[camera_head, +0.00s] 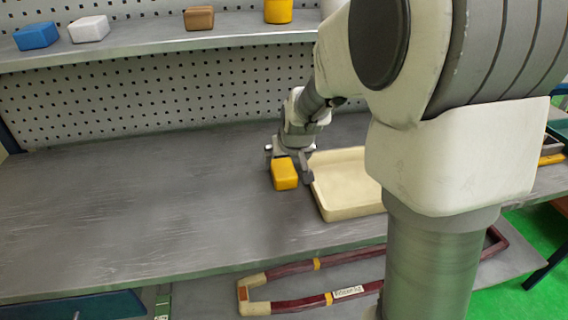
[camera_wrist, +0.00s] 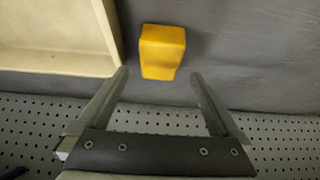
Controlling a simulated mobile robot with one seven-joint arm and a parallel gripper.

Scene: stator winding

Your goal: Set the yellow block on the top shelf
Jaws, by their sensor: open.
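The yellow block (camera_head: 284,174) sits on the grey workbench, just left of a cream tray. In the wrist view the yellow block (camera_wrist: 162,52) lies beyond the fingertips, roughly centred between the two fingers. My gripper (camera_head: 289,168) is open and empty above and behind the block; its spread fingers (camera_wrist: 159,75) show in the wrist view. I cannot tell the exact height of the fingertips over the block. The top shelf (camera_head: 150,42) runs along the back above the bench, and its right part is hidden by my arm.
On the shelf stand a blue block (camera_head: 36,36), a white block (camera_head: 89,29), a brown block (camera_head: 199,18) and a yellow object (camera_head: 278,10). The cream tray (camera_head: 343,184) is right of the block. A dark red frame (camera_head: 300,304) lies below the bench's front edge. The bench's left is clear.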

